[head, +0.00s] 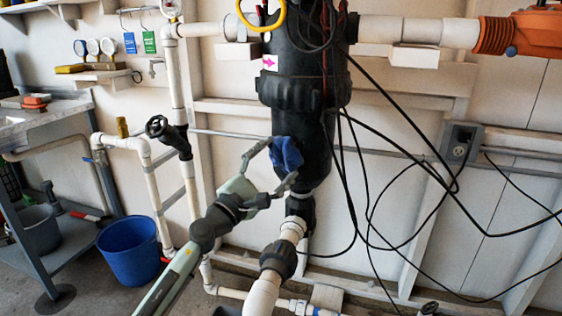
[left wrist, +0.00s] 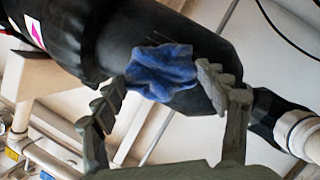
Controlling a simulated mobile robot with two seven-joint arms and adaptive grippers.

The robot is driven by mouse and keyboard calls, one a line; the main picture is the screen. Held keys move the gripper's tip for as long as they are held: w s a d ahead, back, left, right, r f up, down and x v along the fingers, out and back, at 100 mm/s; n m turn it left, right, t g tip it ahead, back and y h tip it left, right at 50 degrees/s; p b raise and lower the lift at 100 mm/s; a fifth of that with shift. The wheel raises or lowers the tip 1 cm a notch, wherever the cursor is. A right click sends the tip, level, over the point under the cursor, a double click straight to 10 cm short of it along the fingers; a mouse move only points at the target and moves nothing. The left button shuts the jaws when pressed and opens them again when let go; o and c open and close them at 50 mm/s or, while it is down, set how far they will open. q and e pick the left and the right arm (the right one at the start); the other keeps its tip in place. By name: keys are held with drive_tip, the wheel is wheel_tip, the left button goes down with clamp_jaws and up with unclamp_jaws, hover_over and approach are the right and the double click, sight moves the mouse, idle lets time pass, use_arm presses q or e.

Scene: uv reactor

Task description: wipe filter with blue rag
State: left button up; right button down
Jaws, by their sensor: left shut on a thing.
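The blue rag (head: 286,153) is bunched up against the lower part of the black cylindrical filter housing (head: 318,150) in the head view. My left gripper (head: 270,165) is shut on the rag, with its fingers on either side of it. In the left wrist view the rag (left wrist: 160,72) lies between the two ridged fingers of the left gripper (left wrist: 163,85), in front of the dark filter body (left wrist: 140,35). Whether the rag presses on the housing or only hangs close to it is hard to tell. My right gripper is not in view.
Loose black cables (head: 368,150) hang right of the filter. White pipes (head: 265,292) run below it and to the left, with a black valve (head: 168,135). A blue bucket (head: 130,250) stands on the floor at left, near a grey bench (head: 45,118).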

use_arm(q)
drive_tip(key=s, duration=0.1)
drive_tip(key=s+p, duration=0.1)
drive_tip(key=s, duration=0.1)
drive_tip(key=shift+s+a, duration=0.3)
drive_tip(key=shift+a, duration=0.1)
drive_tip(key=shift+s+a+f, duration=0.1)
drive_tip(key=shift+s+a, duration=0.1)
drive_tip(key=shift+s, duration=0.6)
drive_tip(key=s, duration=0.1)
drive_tip(key=s+a+p, duration=0.1)
drive_tip(key=shift+s, duration=0.4)
